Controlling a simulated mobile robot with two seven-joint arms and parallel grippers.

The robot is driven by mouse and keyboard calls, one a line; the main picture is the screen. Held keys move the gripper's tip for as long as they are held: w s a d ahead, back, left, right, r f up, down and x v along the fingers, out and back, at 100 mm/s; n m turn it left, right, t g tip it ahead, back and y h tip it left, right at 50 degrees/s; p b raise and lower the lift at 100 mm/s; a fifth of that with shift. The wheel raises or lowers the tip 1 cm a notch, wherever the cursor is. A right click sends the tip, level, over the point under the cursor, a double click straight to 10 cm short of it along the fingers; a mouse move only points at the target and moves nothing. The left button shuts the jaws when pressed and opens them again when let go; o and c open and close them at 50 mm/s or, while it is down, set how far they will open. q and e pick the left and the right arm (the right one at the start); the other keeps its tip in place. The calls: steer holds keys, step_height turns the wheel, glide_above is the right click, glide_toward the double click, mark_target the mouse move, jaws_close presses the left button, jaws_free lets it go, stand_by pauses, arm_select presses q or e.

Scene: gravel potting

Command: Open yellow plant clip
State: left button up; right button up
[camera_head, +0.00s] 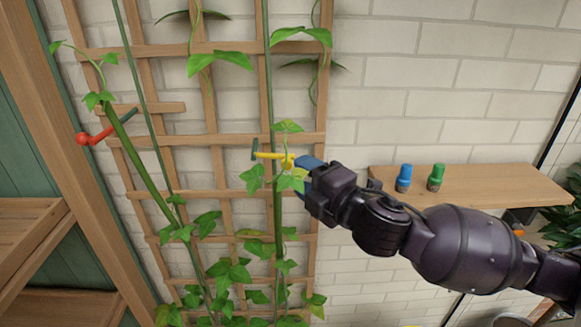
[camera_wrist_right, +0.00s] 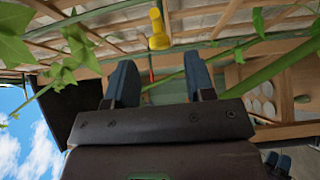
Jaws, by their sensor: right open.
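The yellow plant clip (camera_head: 274,156) sits at the right-hand green stem (camera_head: 277,215) on the wooden trellis. Its yellow knob also shows in the right wrist view (camera_wrist_right: 158,40), beyond the fingertips and between their lines. My right gripper (camera_head: 304,168) comes in from the right with blue fingertips close to the knob; leaves partly cover this spot. In the right wrist view the two fingers (camera_wrist_right: 161,75) stand apart with nothing between them. I cannot tell whether the clip's jaw is open.
A red clip (camera_head: 85,138) sits by the left, leaning stem (camera_head: 145,165). The trellis (camera_head: 230,48) stands against a white brick wall. A wooden shelf (camera_head: 480,181) at the right holds a blue item (camera_head: 404,178) and a green item (camera_head: 436,177). Leaves hang around the gripper.

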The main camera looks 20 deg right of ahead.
arm_select(q)
steer(key=shift+f, duration=0.15)
arm_select(e)
steer(key=shift+v, duration=1.7)
arm_select(q)
steer(key=shift+c, duration=0.4)
